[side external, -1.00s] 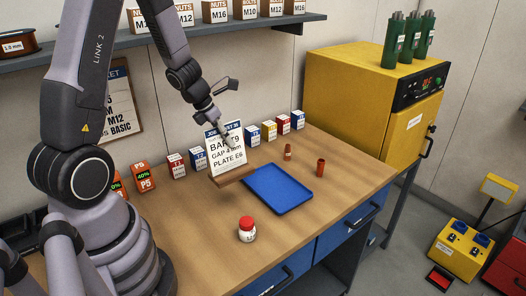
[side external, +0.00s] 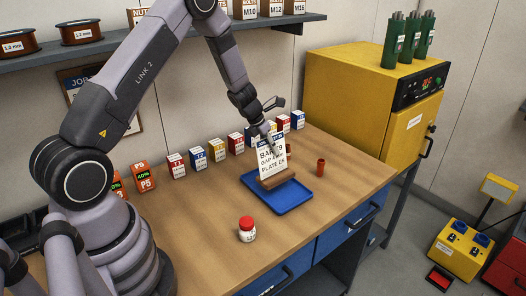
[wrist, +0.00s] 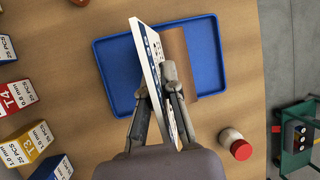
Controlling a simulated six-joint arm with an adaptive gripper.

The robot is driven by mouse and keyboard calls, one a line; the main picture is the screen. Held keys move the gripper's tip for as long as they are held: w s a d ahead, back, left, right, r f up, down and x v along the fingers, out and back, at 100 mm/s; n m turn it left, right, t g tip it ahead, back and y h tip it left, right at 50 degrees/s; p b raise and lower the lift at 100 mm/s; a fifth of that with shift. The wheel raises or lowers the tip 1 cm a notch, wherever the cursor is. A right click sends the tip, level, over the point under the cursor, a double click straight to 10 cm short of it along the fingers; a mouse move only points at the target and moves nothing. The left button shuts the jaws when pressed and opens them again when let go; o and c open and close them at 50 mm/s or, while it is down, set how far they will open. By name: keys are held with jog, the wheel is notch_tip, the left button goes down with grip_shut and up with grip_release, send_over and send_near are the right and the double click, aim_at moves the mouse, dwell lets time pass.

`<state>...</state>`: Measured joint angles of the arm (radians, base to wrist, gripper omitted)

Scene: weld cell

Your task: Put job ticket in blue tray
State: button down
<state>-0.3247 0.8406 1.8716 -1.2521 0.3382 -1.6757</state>
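The job ticket (side external: 270,158) is a white printed card with a blue header, set in a brown wooden base (side external: 277,180). My gripper (side external: 273,143) is shut on the card near its top, and the ticket is nearly upright. The blue tray (side external: 296,199) lies on the bench directly under the ticket. In the wrist view the ticket (wrist: 148,60) overlaps the tray (wrist: 208,60). I cannot tell whether the base touches the tray floor.
A white bottle with a red lid (side external: 247,229) stands in front of the tray. A small red-brown cylinder (side external: 320,167) stands to its right. Several labelled boxes (side external: 217,149) line the wall side. The bench front (side external: 215,265) is clear.

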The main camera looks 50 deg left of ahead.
aim_at(280, 169)
jog(key=shift+w+f, duration=0.15)
jog(key=shift+f, duration=1.55)
jog(key=c, duration=1.2)
grip_release()
jog(key=shift+f, duration=0.15)
jog(key=shift+c, duration=0.2)
